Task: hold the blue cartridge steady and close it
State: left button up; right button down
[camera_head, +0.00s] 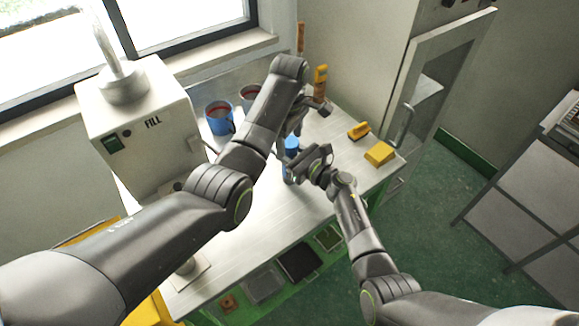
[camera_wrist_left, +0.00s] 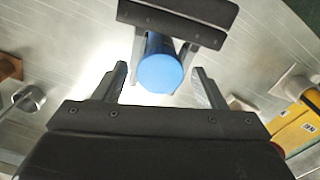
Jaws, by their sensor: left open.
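The blue cartridge (camera_head: 291,144) stands on the metal bench top, partly hidden by my grippers in the head view. In the left wrist view its round blue end (camera_wrist_left: 160,74) faces the camera. My left gripper (camera_wrist_left: 163,84) is open, with its fingers spread to either side of that end and apart from it. In the head view my left gripper (camera_head: 295,126) is over the cartridge and partly hidden by its own arm. My right gripper (camera_head: 297,172) reaches in from the right, low at the cartridge. Its fingers lie on both sides of the body; whether they press on it is unclear.
A white machine marked FILL (camera_head: 150,125) stands at the left of the bench.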

pick_arm(q)
jog(key=c, duration=1)
jog(key=m, duration=0.5)
jog(key=shift+m, duration=0.4)
jog(key=m, duration=0.7)
jog(key=o, duration=1.1)
jog(key=shift+r, duration=2.25)
